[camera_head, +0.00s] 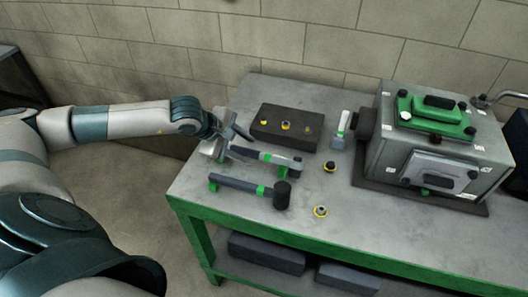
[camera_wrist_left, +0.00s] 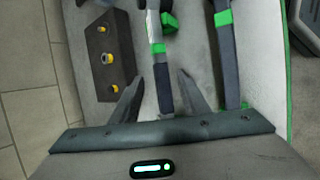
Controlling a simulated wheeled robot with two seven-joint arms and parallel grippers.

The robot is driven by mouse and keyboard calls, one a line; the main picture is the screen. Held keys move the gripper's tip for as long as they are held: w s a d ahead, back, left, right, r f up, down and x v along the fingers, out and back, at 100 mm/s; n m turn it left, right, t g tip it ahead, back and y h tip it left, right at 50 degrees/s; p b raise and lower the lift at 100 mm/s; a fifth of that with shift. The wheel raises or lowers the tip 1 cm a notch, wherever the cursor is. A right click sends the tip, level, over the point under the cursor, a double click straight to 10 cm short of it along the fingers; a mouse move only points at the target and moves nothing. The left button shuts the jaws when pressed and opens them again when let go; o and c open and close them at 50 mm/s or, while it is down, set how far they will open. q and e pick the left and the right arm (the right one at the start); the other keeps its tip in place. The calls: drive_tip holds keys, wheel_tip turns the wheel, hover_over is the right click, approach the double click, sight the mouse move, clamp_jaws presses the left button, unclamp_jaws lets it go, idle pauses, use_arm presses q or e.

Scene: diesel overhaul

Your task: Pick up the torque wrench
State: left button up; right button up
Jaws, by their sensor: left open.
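The torque wrench (camera_head: 268,157) lies on the workbench, with a dark handle, a green band and a pale shaft. My left gripper (camera_head: 236,143) is open at its handle end. In the left wrist view, the wrench's dark handle (camera_wrist_left: 163,92) runs between the two spread fingers of the gripper (camera_wrist_left: 161,78), with a gap showing on each side. I cannot tell how far the fingers reach down beside it. My right gripper is not in view.
A black-headed mallet (camera_head: 282,195) lies close beside the wrench; its handle shows in the left wrist view (camera_wrist_left: 228,60). A dark block with several fittings (camera_head: 270,135) is on the other side. The engine box (camera_head: 383,155) stands at right. The bench front (camera_head: 300,235) is mostly clear.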

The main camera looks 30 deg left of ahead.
sight(254, 154)
use_arm(q)
drive_tip(key=shift+x, duration=0.8)
drive_tip(key=shift+w+d+f+p, duration=0.2)
drive_tip(key=shift+w+f+p, duration=0.3)
drive_tip(key=shift+p, duration=0.6)
drive_tip(key=p+x, duration=0.1)
drive_tip(key=x, duration=0.1)
drive_tip(key=shift+d+f+p, duration=0.1)
drive_tip(key=shift+f+p, duration=0.25)
drive_tip(key=shift+f, duration=0.05)
drive_tip(key=shift+w+f, duration=0.3)
drive_tip(key=shift+f, duration=0.15)
clamp_jaws()
drive_tip(key=shift+d, duration=0.1)
